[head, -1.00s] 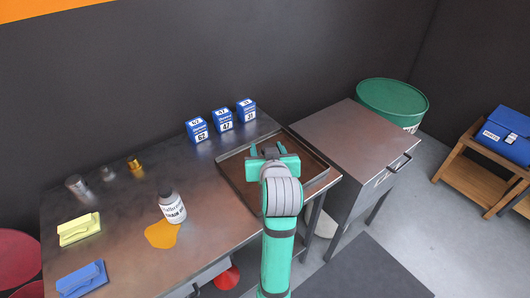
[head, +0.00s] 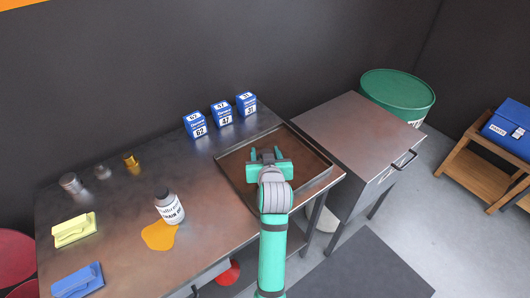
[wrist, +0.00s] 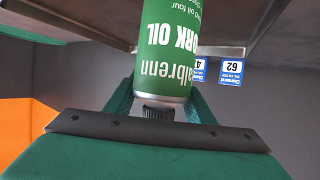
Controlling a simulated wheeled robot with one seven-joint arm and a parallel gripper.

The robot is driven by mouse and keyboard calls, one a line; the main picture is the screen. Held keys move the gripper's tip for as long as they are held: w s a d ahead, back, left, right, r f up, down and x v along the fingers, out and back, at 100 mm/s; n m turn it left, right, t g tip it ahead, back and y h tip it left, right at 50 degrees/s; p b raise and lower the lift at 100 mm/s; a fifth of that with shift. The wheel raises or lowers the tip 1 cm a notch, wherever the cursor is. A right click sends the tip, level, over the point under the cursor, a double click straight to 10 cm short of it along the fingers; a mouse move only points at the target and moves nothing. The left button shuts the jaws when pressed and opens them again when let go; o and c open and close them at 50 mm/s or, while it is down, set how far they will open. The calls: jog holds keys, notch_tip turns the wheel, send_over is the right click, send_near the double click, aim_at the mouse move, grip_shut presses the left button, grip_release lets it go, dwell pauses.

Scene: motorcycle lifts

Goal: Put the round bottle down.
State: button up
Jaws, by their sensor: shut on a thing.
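The round bottle (wrist: 168,45) is a green cylinder with a white "FORK OIL" label and a dark cap; it fills the upper middle of the wrist view. My gripper (head: 267,153) is shut on it near its capped end. In the head view my gripper is over the shallow metal tray (head: 222,178) at the right end of the workbench, and it hides the bottle. The wrist picture is upside down, with the bottle's cap towards my palm. The bottle's base is out of frame, so I cannot tell whether it touches the tray.
Blue filter boxes (head: 221,115) stand behind the tray. A white bottle (head: 170,209) stands beside an orange puddle (head: 159,235). A metal cabinet (head: 350,130) adjoins the bench at right. Left are yellow (head: 75,230) and blue (head: 78,280) objects. The tray's visible floor looks empty.

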jog(key=shift+s+a, duration=0.1)
jog(key=shift+a, duration=0.2)
jog(key=o, duration=1.4)
jog(key=shift+d+f, duration=0.1)
jog(key=shift+f, duration=0.05)
jog(key=shift+c, duration=0.2)
jog(key=v, duration=1.2)
